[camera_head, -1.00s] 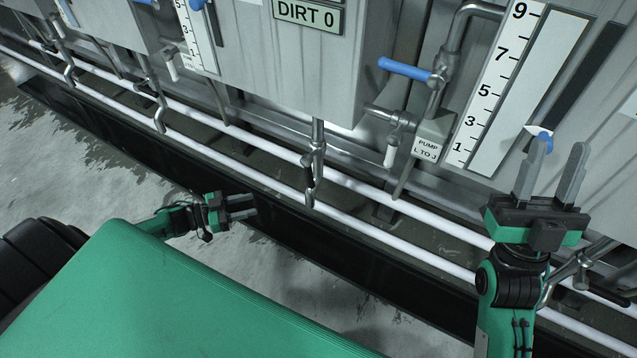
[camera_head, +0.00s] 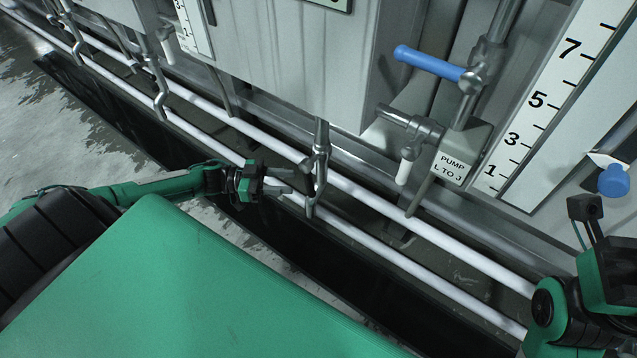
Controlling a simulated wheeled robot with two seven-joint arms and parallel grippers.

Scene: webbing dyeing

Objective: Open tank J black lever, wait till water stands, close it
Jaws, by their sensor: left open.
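No letter marks tank J in view, so I cannot tell which tank it is. A grey metal tank (camera_head: 290,60) fills the upper middle. A drain pipe with a valve (camera_head: 320,150) hangs under it, with a dark grey lever (camera_head: 319,178) pointing down; I cannot tell whether this is the black lever. My left gripper (camera_head: 286,180) is open and empty, just left of this valve, its fingers pointing right towards the lever. I cannot tell if they touch it. My right arm is at the lower right edge; its fingers are not visible. No water level shows.
A blue-handled valve (camera_head: 428,62) and a box labelled PUMP L TO J (camera_head: 452,168) stand right of the tank. A level scale (camera_head: 540,110) and a blue knob (camera_head: 613,181) are farther right. White pipes (camera_head: 440,229) run along a dark trough (camera_head: 290,235).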

